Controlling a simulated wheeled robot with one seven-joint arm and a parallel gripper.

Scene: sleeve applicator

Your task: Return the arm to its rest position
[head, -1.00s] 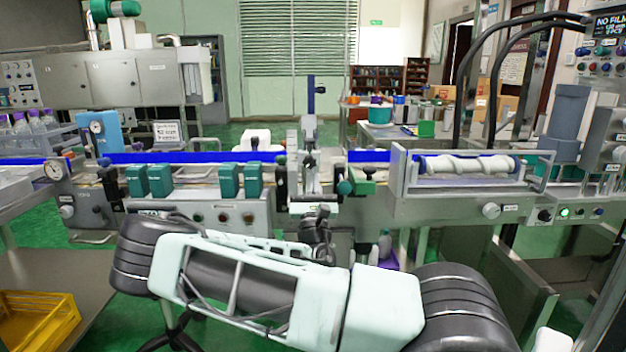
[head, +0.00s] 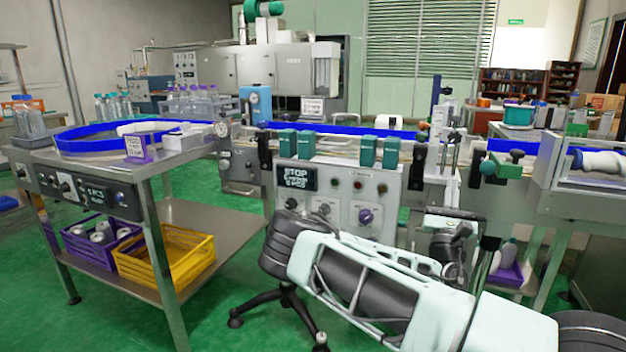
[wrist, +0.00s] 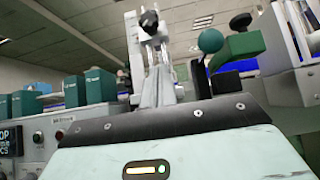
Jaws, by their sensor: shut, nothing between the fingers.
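My arm (head: 375,285) crosses the lower right of the head view, its pale link folded low in front of the machine. My gripper (head: 452,242) is the small dark end behind that link, shut and empty, near the machine's front. Its fingertips are too small and hidden to make out. In the wrist view, a pale housing with a dark edge and a lit strip fills the bottom, and no fingers show. Beyond it stand a metal bracket with a black knob (wrist: 149,20) and a green block with a round knob (wrist: 210,40), apart from the housing.
The conveyor machine's control panel (head: 345,195) stands behind my arm, with green boxes (head: 378,150) along its top. A steel table (head: 100,165) with a yellow crate (head: 165,255) and a purple crate (head: 95,240) stands left. Green floor (head: 225,315) is open between table and arm.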

